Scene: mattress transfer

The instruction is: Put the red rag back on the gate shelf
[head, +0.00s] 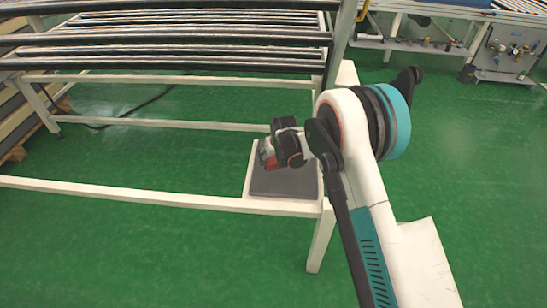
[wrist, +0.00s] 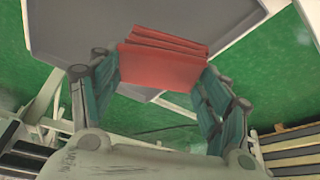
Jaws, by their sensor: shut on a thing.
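The red rag (wrist: 165,63) is a folded, layered block held between the two fingers of my gripper (wrist: 158,78) in the wrist view. In the head view a small part of the rag (head: 271,163) shows at the tip of my gripper (head: 267,155), over the gate shelf. The gate shelf (head: 285,184) is a small grey plate with a white rim at the corner of the white frame. The shelf (wrist: 75,22) also fills the top of the wrist view behind the rag. I cannot tell whether the rag touches the shelf.
A roller conveyor (head: 170,55) on white legs stands behind the shelf. A low white rail (head: 120,194) runs left from the shelf. Stacked boards (head: 15,120) are at the far left. Another bench (head: 440,20) is at the back right. The green floor (head: 470,150) is clear at right.

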